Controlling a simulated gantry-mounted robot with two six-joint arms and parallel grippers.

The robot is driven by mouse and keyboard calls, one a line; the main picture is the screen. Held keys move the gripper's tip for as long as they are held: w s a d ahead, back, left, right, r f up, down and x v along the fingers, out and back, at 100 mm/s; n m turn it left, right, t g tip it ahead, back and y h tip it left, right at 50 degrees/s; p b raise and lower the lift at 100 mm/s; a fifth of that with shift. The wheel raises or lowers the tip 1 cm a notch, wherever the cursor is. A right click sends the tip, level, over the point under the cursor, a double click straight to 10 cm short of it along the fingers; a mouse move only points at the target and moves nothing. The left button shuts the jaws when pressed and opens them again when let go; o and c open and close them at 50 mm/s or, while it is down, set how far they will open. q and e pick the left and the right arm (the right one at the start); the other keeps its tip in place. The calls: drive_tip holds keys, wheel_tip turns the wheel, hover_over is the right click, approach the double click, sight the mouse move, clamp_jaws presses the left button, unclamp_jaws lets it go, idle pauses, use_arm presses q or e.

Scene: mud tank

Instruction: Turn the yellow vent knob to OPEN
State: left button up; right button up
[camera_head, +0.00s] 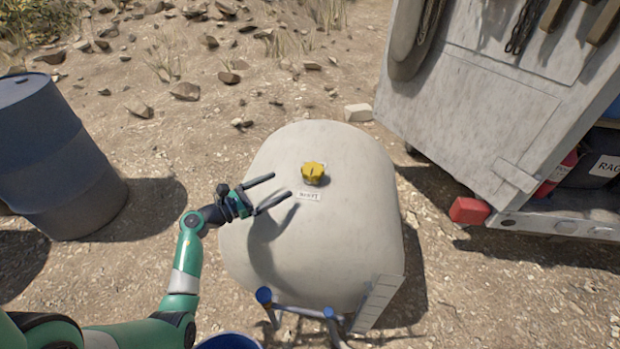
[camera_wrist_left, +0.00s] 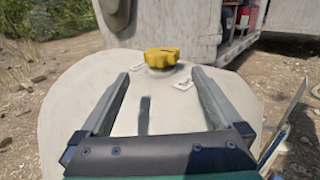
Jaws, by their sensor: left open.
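The yellow vent knob (camera_head: 313,173) sits on top of the pale rounded mud tank (camera_head: 350,225). A small white label (camera_head: 309,195) lies just in front of it; its lettering is too small to read surely. My left gripper (camera_head: 281,188) is open and empty, to the left of the knob and apart from it, its fingers pointing toward the knob. In the left wrist view the knob (camera_wrist_left: 161,57) shows ahead, between and beyond the two fingertips (camera_wrist_left: 160,72). My right gripper is not in view.
A blue drum (camera_head: 60,160) stands at the left. A grey cabinet or trailer (camera_head: 490,110) with hanging tools and a red light (camera_head: 469,211) is at the right. A blue-topped ladder frame (camera_head: 300,311) stands at the tank's front. The space above the tank is clear.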

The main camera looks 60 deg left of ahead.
sight(304, 174)
use_arm(q)
drive_tip(key=shift+w, duration=0.6)
drive_tip(key=w+b, duration=0.1)
drive_tip(key=w, duration=0.2)
drive_tip(key=w+a+b, duration=0.1)
drive_tip(key=w+b, duration=0.1)
drive_tip(key=w, duration=0.1)
drive_tip(key=w+b, duration=0.1)
drive_tip(key=w, duration=0.2)
drive_tip(key=shift+w+a, duration=0.2)
drive_tip(key=shift+w, duration=0.5)
drive_tip(key=shift+r, duration=0.1)
drive_tip(key=c, duration=1.2)
